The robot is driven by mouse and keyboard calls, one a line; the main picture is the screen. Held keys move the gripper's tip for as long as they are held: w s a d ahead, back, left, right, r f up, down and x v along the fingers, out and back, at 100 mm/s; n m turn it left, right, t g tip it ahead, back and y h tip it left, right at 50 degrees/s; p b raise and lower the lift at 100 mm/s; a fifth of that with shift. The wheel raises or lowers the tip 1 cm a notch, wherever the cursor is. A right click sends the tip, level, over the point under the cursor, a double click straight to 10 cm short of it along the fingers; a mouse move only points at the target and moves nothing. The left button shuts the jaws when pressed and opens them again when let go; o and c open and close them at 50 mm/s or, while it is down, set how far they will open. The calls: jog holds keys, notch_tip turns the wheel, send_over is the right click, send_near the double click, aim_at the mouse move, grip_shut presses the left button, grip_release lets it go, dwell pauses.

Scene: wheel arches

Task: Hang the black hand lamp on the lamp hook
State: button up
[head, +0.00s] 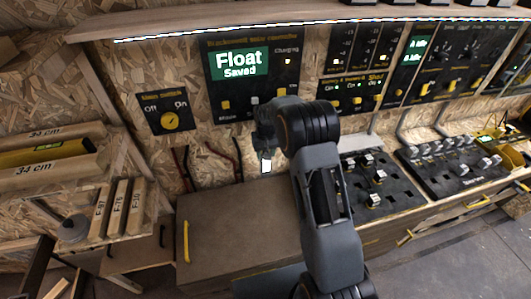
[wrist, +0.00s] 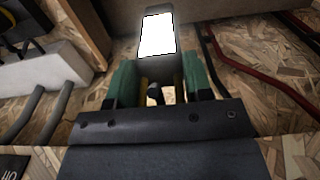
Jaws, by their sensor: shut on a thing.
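The hand lamp (wrist: 157,36) has a bright white lit panel and a dark body. In the wrist view it stands between the green fingers of my gripper (wrist: 160,80), which is shut on it. In the head view my gripper (head: 264,150) is in front of the chipboard wall, and the lamp's lit panel (head: 266,166) shows below it, above the brown cabinet. A small dark knob-like part and a bit of yellow show between the fingers; I cannot tell what they belong to. I cannot make out the lamp hook in either view.
The brown cabinet (head: 240,228) is below my gripper. Red and black cables (head: 186,170) hang on the wall behind. The "Float Saved" panel (head: 251,75) is above. Black switch boards (head: 368,185) lie on the bench to the right. Wooden blocks (head: 118,208) stand at the left.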

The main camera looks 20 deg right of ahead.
jog(key=o, duration=1.4)
jog(key=shift+r, duration=0.1)
notch_tip(320, 180, up, 8)
jog(key=p, duration=0.4)
jog(key=shift+f+p, duration=0.25)
jog(key=shift+p, duration=0.15)
jog(key=shift+s+f, duration=0.15)
jog(key=shift+f, duration=0.1)
jog(key=s+r+t, duration=0.2)
jog(key=s+r, duration=0.6)
jog(key=s, duration=0.6)
jog(key=s+r+t, duration=0.2)
jog(key=s+r, duration=0.6)
jog(key=s, duration=0.6)
jog(key=shift+r+t, duration=0.3)
jog(key=shift+r, duration=0.1)
